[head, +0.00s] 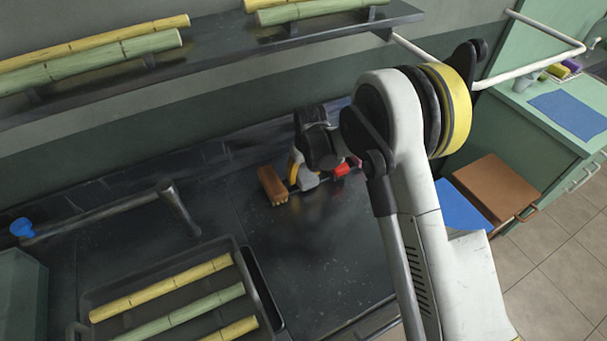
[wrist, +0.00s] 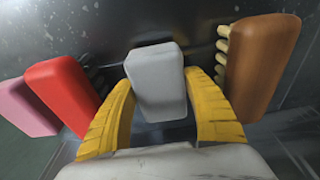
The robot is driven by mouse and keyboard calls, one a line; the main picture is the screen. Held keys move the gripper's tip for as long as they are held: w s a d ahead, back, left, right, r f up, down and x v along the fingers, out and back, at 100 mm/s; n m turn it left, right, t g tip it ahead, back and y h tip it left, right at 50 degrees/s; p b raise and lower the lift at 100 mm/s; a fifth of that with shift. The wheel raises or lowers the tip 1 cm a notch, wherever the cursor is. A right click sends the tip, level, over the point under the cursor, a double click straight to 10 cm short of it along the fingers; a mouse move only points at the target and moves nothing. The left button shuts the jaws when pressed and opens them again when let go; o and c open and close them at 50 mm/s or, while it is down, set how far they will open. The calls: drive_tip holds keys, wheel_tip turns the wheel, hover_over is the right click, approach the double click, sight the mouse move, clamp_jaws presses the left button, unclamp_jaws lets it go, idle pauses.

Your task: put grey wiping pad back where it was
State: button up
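The grey wiping pad (wrist: 158,80) is between the two yellow fingers of my gripper (wrist: 158,100) in the wrist view. Both fingertips lie against its sides, so my gripper looks shut on it. In the head view the pad (head: 309,181) shows as a pale block low over the dark worktop, with my gripper behind it and partly hidden by my arm. I cannot tell whether the pad's underside touches the surface.
A brown brush (wrist: 262,62) stands right of the pad in the wrist view; a red brush (wrist: 63,92) and a pink block (wrist: 26,106) stand left. In the head view, a tray (head: 262,288) of cane pieces lies front left. A cane shelf (head: 225,42) runs above the worktop (head: 310,255).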

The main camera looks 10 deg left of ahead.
sight(306, 174)
drive_tip(key=shift+o, duration=1)
drive_tip(key=shift+r, duration=0.1)
drive_tip(key=s+d+r+m+p, duration=0.1)
drive_tip(key=d+r, duration=0.2)
drive_tip(key=r, duration=0.5)
drive_tip(key=s+d+r+t+p, duration=0.1)
drive_tip(key=s+d+r+p, duration=0.15)
drive_tip(key=r, duration=0.55)
drive_tip(key=s+d+r+m, duration=0.1)
drive_tip(key=d+r, duration=0.3)
drive_tip(key=r, duration=0.3)
drive_tip(key=s+d+r+m+t, duration=0.3)
drive_tip(key=s+d+r, duration=0.85)
drive_tip(key=d, duration=0.35)
drive_tip(key=s+d+f+m+t, duration=0.1)
drive_tip(key=s+d, duration=0.2)
drive_tip(key=s, duration=0.2)
drive_tip(key=s+d+f+m+h, duration=0.1)
drive_tip(key=s+d, duration=0.2)
drive_tip(key=s, duration=0.3)
drive_tip(key=shift+t, duration=0.4)
